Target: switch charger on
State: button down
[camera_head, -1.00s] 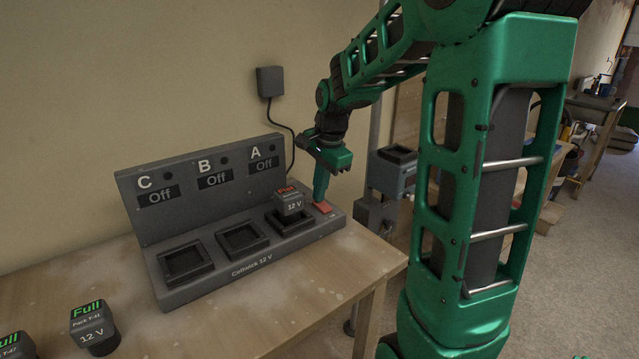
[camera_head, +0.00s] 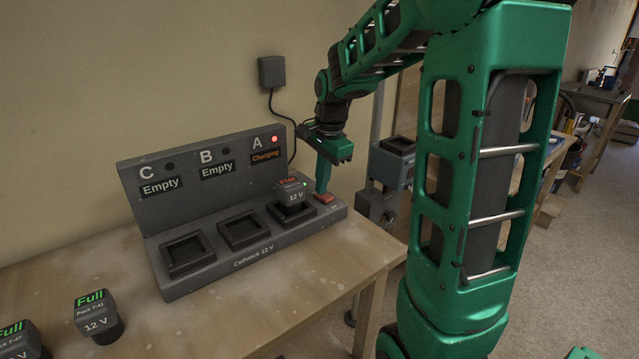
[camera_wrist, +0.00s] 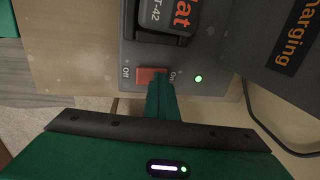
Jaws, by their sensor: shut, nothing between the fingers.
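The charger (camera_head: 262,239) is a dark grey unit labelled "Cellwick 12 V" on the wooden bench. Its panel reads "Charging" at A, with a red lamp, and "Empty" at B and C. A battery pack marked Flat, 12 V (camera_head: 291,192) sits in the bay under A; the wrist view shows it as T-42 (camera_wrist: 165,15). The red rocker switch (camera_head: 324,198) is at the charger's right end; in the wrist view it (camera_wrist: 147,76) lies between Off and On, and a green light glows beside On. My gripper (camera_head: 321,190) is shut and empty, its fingertips at the On side of the switch.
Two packs marked Full, T-41 (camera_head: 98,318) and T-47 (camera_head: 18,342), stand on the bench at lower left. A black wall adapter (camera_head: 272,72) has a cable running down behind the charger. A blue-grey device (camera_head: 391,163) stands to the right, beyond the bench.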

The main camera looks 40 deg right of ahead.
aim_at(328, 198)
jog(key=shift+s+r, duration=0.1)
jog(key=shift+s, duration=0.45)
jog(key=shift+r, duration=0.2)
notch_tip(328, 198, up, 13)
jog(key=s, duration=0.2)
jog(key=shift+s, duration=0.4)
jog(key=shift+w+d+r, duration=0.1)
jog(key=shift+w+r+t, duration=0.1)
jog(key=shift+w+t, duration=0.2)
jog(key=shift+w, duration=0.2)
